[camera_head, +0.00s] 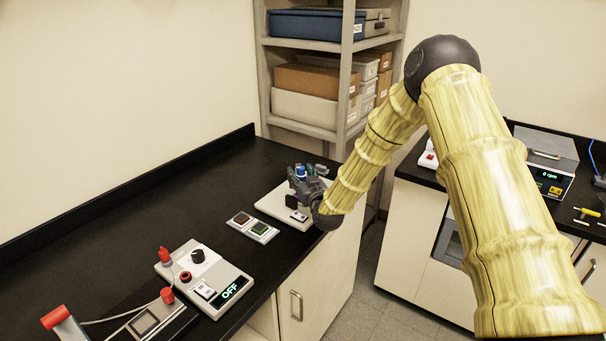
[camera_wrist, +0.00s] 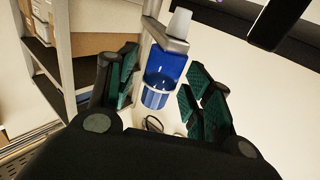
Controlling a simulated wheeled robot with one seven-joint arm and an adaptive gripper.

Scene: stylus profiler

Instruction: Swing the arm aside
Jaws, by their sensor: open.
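A device with a white base (camera_head: 272,206) stands at the far end of the black bench. A blue cylindrical part (camera_head: 300,171) shows above it among my fingers. In the wrist view, the blue cylinder (camera_wrist: 166,68) has a paler lower end and hangs below a grey arm (camera_wrist: 164,36) with a whitish knob (camera_wrist: 179,22). My gripper (camera_head: 306,183) is open at this device. In the wrist view, its green-padded fingers (camera_wrist: 160,92) stand either side of the blue cylinder, with gaps visible. My gripper hides much of the device in the head view.
A two-button panel (camera_head: 252,227) and a white unit reading OFF (camera_head: 204,278) lie nearer on the bench (camera_head: 130,215). A shelf rack (camera_head: 345,75) with boxes stands behind. A second bench at right holds an rpm device (camera_head: 545,165).

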